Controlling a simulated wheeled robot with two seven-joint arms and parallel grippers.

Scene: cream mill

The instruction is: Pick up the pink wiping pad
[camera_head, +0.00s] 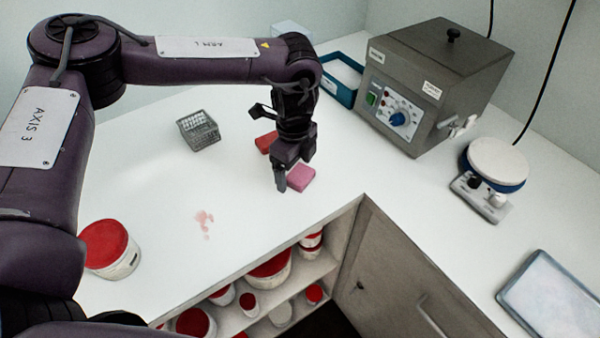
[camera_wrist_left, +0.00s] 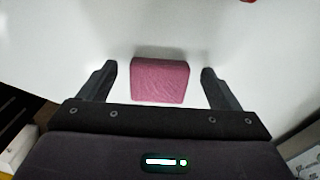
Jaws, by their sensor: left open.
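The pink wiping pad (camera_head: 302,178) lies flat on the white worktop, near its inner corner edge, in the head view. My left gripper (camera_head: 282,182) points down just to the left of and above the pad, and one finger covers part of the pad's side. In the left wrist view the pad (camera_wrist_left: 160,80) sits between the two spread fingers of my left gripper (camera_wrist_left: 161,88), with a gap on each side. The left gripper is open and empty. My right gripper is not in view.
A red block (camera_head: 265,143) lies just behind the gripper. A grey wire basket (camera_head: 199,131) and a white tub with red lid (camera_head: 106,246) stand to the left. A grey machine (camera_head: 435,85) and a round-topped device (camera_head: 494,172) stand right. A pink stain (camera_head: 204,222) marks the worktop.

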